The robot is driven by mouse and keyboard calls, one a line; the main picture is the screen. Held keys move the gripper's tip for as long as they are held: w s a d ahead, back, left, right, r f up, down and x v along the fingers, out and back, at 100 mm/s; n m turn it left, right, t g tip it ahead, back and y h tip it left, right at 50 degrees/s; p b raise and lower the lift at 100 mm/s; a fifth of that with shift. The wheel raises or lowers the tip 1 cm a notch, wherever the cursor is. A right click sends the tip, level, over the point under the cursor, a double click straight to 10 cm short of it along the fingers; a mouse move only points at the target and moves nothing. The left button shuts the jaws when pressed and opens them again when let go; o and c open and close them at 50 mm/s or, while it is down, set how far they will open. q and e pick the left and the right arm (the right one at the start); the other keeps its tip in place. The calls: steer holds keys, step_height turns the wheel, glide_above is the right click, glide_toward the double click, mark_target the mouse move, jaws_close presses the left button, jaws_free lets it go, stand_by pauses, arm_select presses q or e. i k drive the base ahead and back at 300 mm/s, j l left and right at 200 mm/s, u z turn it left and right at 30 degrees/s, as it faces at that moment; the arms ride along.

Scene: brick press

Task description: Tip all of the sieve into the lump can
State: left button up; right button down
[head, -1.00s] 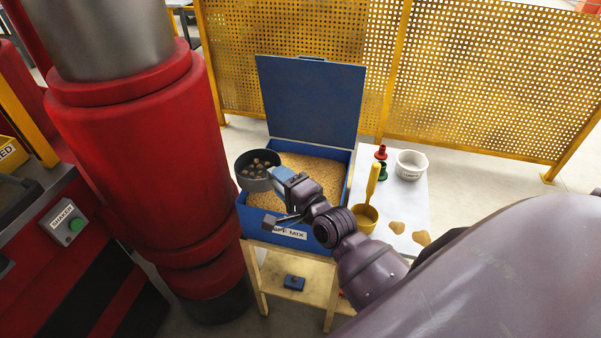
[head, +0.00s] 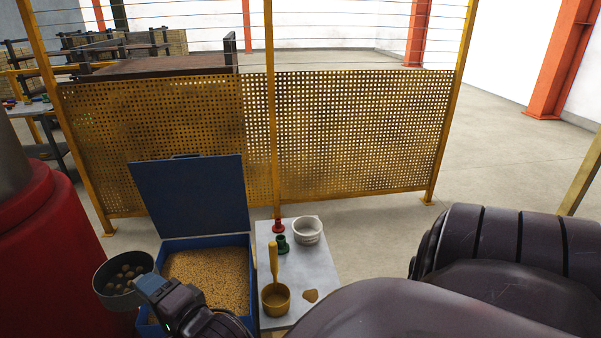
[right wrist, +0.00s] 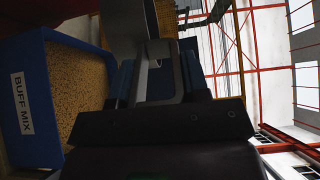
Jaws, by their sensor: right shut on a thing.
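The sieve (head: 112,297) is a dark grey round pan at the lower left of the head view, with several brown lumps in it. It looks level, beside the left edge of the blue mix box. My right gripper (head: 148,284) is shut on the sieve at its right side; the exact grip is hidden. In the right wrist view the gripper (right wrist: 150,75) shows dark and close, and the sieve is hard to make out. A white tub (head: 307,232) on the pale board looks like the lump can; its label is not readable. My left gripper is not in view.
The blue box (head: 247,243) of buff mix has its lid (head: 190,195) open. On the board (head: 317,262) are a yellow scoop (head: 275,300), red and green knobbed pieces and a tan patch. A perforated yellow fence (head: 350,140) stands behind. A red column (head: 50,250) is at left.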

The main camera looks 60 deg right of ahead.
mark_target(307, 230)
steer(key=z, duration=1.9)
